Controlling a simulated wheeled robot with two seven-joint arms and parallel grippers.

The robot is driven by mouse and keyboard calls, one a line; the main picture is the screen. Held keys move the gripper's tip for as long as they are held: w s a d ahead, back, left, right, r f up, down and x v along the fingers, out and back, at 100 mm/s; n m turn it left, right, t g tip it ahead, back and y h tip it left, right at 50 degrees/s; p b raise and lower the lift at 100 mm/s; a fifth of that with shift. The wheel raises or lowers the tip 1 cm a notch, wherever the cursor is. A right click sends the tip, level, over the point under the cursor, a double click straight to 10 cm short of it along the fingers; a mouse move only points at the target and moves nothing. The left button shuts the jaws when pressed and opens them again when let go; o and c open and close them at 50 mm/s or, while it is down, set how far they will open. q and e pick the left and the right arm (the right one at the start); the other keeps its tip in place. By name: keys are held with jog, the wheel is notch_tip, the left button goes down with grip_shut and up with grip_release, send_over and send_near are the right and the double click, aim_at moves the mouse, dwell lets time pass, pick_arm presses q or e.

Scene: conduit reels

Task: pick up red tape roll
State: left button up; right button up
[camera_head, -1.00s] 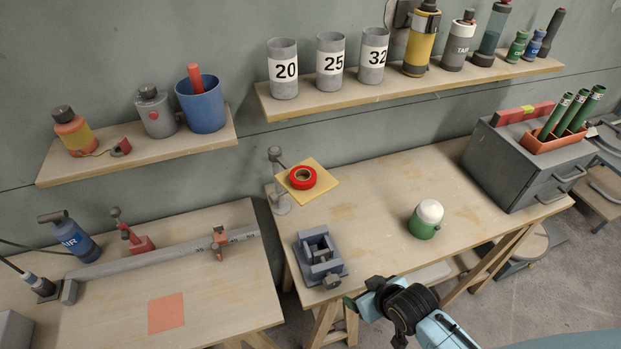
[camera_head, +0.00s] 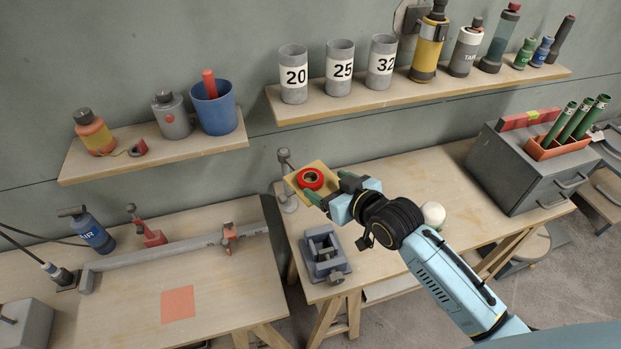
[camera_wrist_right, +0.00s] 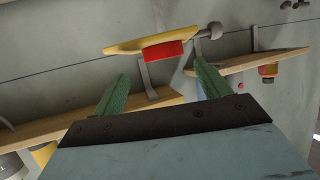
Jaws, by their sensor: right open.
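The red tape roll (camera_head: 310,179) lies flat on a square yellow pad (camera_head: 293,181) at the back left of the right-hand workbench. My right gripper (camera_head: 329,188) reaches in from the lower right. Its green fingers are apart, with the roll just beyond their tips. In the right wrist view, which looks upside down, the red tape roll (camera_wrist_right: 163,52) and yellow pad (camera_wrist_right: 125,46) show ahead of the open right gripper (camera_wrist_right: 160,78). Nothing is between the fingers there. The right gripper hides part of the pad in the head view. My left gripper is not in view.
A grey post (camera_head: 287,180) stands close left of the pad. A grey vise (camera_head: 325,255) sits in front. A white-topped container (camera_head: 433,213) is partly behind my right arm. A shelf (camera_head: 420,93) with cylinders and bottles overhangs the back. A grey drawer box (camera_head: 510,165) stands right.

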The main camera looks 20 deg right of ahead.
aim_at(307, 175)
jog(key=shift+a+x, duration=0.15)
jog(key=shift+x, duration=1.2)
jog(key=shift+a+x, duration=0.15)
jog(key=shift+x, duration=1.25)
jog(key=shift+s, duration=0.1)
jog(key=shift+c, duration=0.3)
jog(key=c, duration=0.9)
